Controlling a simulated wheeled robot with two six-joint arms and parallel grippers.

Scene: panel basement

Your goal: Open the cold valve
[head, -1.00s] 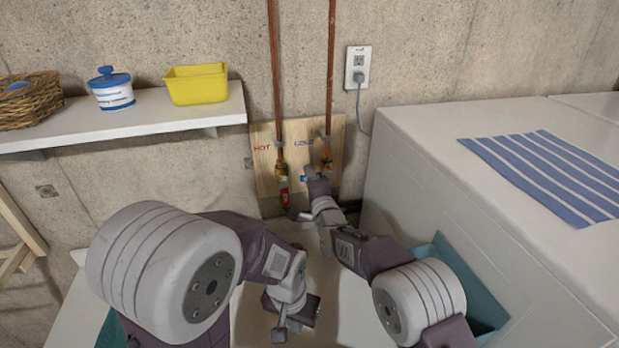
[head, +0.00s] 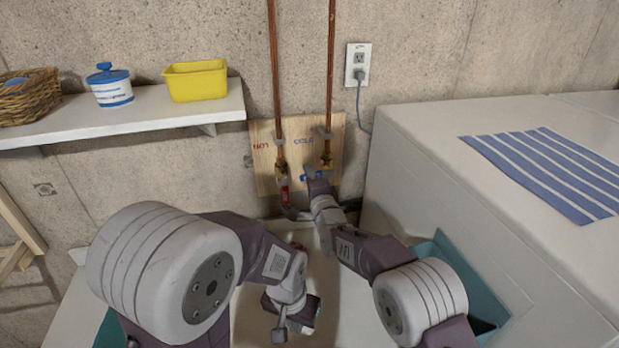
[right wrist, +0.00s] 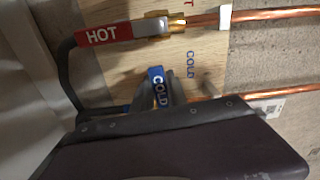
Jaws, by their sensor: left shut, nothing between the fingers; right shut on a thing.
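The cold valve (head: 326,164) sits on the right copper pipe, on a wooden board marked HOT and COLD. Its blue handle (head: 307,177) points left, across the pipe. My right gripper (head: 315,182) is at this handle and partly covers it. In the right wrist view the blue handle (right wrist: 156,86), lettered COLD, sits between the fingers of my right gripper (right wrist: 165,92), which is shut on it. My left gripper (head: 299,318) is shut and empty, low over the pale basin, away from the valves; its fingertips are hard to make out.
The red HOT handle (right wrist: 103,35) lies along the left pipe, close beside the cold one. A white appliance (head: 430,165) with a striped cloth (head: 545,170) stands at the right. A shelf (head: 150,117) with a yellow tub (head: 195,81) is at the left.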

